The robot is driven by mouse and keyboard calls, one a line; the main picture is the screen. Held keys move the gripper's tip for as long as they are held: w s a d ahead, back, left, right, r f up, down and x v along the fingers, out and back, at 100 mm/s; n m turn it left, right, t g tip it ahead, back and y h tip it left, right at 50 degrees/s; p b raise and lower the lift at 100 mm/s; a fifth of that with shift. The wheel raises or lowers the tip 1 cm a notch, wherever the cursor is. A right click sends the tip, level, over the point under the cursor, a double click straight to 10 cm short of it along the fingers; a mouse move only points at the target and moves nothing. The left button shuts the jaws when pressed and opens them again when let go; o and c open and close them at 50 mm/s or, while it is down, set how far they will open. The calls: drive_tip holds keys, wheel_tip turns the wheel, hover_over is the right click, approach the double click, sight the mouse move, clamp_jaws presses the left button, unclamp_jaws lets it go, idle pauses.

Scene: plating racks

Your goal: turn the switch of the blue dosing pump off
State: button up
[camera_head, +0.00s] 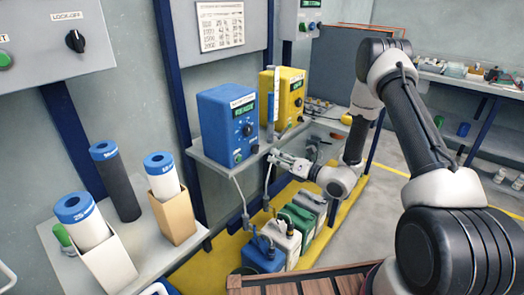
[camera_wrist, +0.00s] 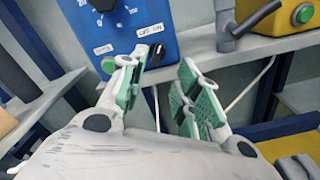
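The blue dosing pump (camera_head: 222,122) stands on a grey wall shelf at the centre left. It fills the top of the wrist view (camera_wrist: 128,22). On its front are a dial, a lit display, a green button and an OFF/ON label. A small black switch lever (camera_wrist: 157,49) shows below that label, by my left fingertip. I cannot tell which way it is set. My gripper (camera_head: 273,156) is just right of the pump's lower front. In the wrist view my gripper (camera_wrist: 172,60) has its green-padded fingers apart, with nothing held between them.
A yellow pump (camera_head: 290,92) stands to the right on the shelf. A grey upright fitting (camera_wrist: 228,38) and its hose are close to my right finger. Several jugs (camera_head: 285,236) stand below. Tubes in holders (camera_head: 172,214) are on the left shelf.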

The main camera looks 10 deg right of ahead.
sight(259, 148)
drive_tip(key=x, duration=0.7)
drive_tip(key=shift+w+a+r, duration=0.25)
drive_tip(key=shift+a, duration=0.1)
drive_tip(key=shift+c, duration=0.2)
clamp_jaws()
